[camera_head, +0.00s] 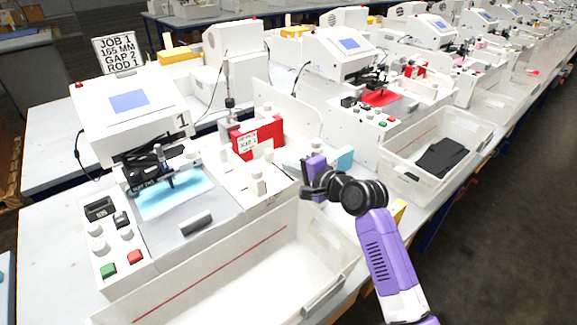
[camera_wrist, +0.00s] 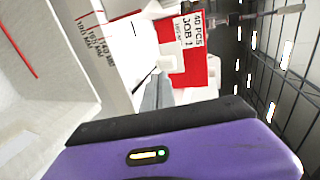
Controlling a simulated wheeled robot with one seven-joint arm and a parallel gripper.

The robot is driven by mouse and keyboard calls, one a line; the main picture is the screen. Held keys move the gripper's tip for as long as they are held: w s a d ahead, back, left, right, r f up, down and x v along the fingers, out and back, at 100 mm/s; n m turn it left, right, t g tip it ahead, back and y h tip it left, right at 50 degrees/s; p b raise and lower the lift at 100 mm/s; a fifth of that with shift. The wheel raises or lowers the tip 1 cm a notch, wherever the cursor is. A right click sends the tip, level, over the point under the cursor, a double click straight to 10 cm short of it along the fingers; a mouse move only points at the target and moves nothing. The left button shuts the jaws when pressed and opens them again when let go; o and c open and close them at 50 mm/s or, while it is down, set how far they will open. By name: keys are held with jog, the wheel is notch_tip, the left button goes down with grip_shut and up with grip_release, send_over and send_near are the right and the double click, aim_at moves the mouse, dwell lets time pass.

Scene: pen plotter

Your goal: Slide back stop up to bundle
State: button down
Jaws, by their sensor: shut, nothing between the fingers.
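A red block or holder (camera_head: 270,132) with a white label stands on the white bench unit right of machine 1. In the wrist view the same red piece (camera_wrist: 189,74) carries a label reading 40 PCS JOB 1. White knobbed pieces stand behind it and in front of it (camera_head: 258,186); I cannot tell which is the back stop. My gripper (camera_head: 304,168) is shut and empty, to the right of the red piece and apart from it in the head view. Its grey fingers (camera_wrist: 156,96) point toward the red piece in the wrist view.
Machine 1 (camera_head: 128,100) has a sign (camera_head: 119,54) reading JOB 1, 165 MM, GAP 2, ROD 1. A white open bin (camera_head: 215,262) is in front. A light blue block (camera_head: 344,156) sits near my gripper. Millimetre marks (camera_wrist: 96,36) show in the wrist view. More machines stand behind.

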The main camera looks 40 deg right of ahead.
jog(key=b+v, duration=0.1)
jog(key=v, duration=0.7)
jog(key=shift+s, duration=0.25)
jog(key=shift+s+r, duration=0.1)
jog(key=s+d+r+n+t+h, duration=0.3)
jog(key=s+r+h, duration=0.1)
jog(key=h, duration=0.2)
jog(key=s+a+f+n, duration=0.1)
jog(key=s+a+n, duration=0.1)
jog(key=s+a, duration=0.2)
jog(key=s+a+f+n, duration=0.2)
jog(key=s+a, duration=0.2)
jog(key=s, duration=0.2)
jog(key=s+a+f+n, duration=0.2)
jog(key=s+a, duration=0.2)
jog(key=s, duration=0.2)
jog(key=shift+f+n+h, duration=0.2)
jog(key=shift+n+h, duration=0.1)
jog(key=shift+h, duration=0.1)
jog(key=s+a+f+n+g+y, duration=0.1)
jog(key=s+a+f+n+y, duration=0.1)
jog(key=s, duration=0.7)
jog(key=s+a+f+n+g+y, duration=0.1)
jog(key=s+a+f+n+y, duration=0.1)
jog(key=s+a+n+y, duration=0.2)
jog(key=s+a+n, duration=0.2)
jog(key=s+a, duration=0.1)
jog(key=s, duration=0.1)
jog(key=shift+s+a+f+g, duration=0.15)
jog(key=shift+s+a+g, duration=0.25)
